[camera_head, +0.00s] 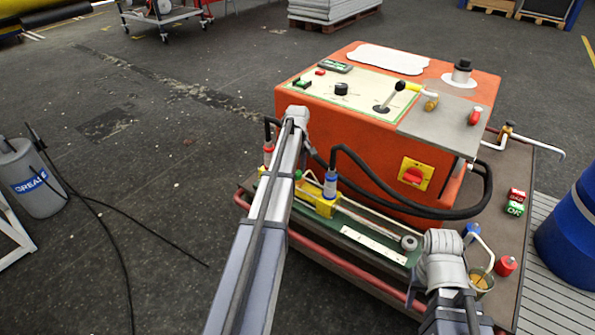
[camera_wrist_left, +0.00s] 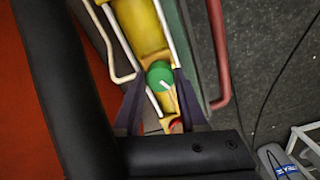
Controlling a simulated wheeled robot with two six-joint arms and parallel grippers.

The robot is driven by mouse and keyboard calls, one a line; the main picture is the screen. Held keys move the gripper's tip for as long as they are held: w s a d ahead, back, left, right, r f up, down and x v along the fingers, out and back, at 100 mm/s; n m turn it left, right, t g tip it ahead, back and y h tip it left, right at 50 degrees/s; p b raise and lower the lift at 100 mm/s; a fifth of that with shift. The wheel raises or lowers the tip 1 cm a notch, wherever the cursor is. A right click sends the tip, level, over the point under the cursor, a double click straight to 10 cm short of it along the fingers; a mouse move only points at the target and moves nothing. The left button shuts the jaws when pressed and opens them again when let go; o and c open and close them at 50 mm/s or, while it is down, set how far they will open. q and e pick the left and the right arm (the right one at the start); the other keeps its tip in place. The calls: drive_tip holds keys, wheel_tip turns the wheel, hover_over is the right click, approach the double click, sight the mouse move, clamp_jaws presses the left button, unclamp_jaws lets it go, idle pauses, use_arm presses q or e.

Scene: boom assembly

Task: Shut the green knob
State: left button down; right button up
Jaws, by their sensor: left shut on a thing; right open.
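The green knob (camera_wrist_left: 159,75) shows in the left wrist view as a round cap with a pale mark on top, set on a yellow body. My left gripper (camera_wrist_left: 160,83) is shut on it, with one dark finger on each side.
An orange machine (camera_head: 370,150) with a control panel stands behind the arms. A black hose (camera_head: 440,212) loops along its front. A red knob (camera_wrist_left: 175,126) lies near the green one. A grease canister (camera_head: 35,180) stands at the left, and a blue drum (camera_head: 570,235) at the right.

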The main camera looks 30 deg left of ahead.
sight(298, 172)
use_arm(q)
drive_tip(key=m, duration=0.5)
drive_tip(key=shift+m, duration=0.3)
idle(0.5)
drive_tip(key=shift+c, duration=2.2)
unclamp_jaws()
wheel_tip(298, 172, up, 8)
drive_tip(key=p, duration=0.8)
drive_tip(key=shift+f, duration=0.1)
